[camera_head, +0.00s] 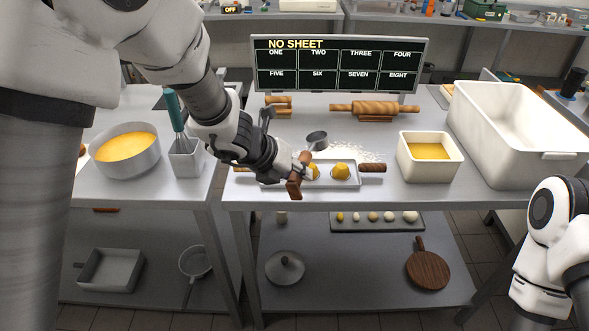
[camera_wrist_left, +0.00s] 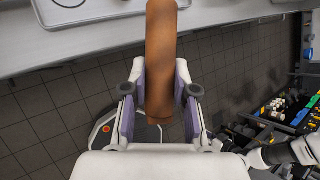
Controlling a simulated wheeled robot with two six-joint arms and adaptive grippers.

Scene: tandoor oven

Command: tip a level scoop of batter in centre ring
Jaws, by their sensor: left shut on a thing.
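My left gripper (camera_head: 300,174) is shut on a brown wooden handle (camera_head: 294,188). In the left wrist view the handle (camera_wrist_left: 162,55) stands between the purple-lined fingers (camera_wrist_left: 160,105) and runs out of the top. In the head view it lines up with a small grey metal cup (camera_head: 317,139), apparently the scoop's bowl; its contents are too small to tell. Yellow batter (camera_head: 127,146) fills a round metal pan at left. More yellow stuff (camera_head: 429,151) is in a cream square tub (camera_head: 430,172). I cannot make out any ring. My right gripper is out of view.
A large white bin (camera_head: 515,140) is at right; a whisk (camera_head: 175,112) stands in a container at left.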

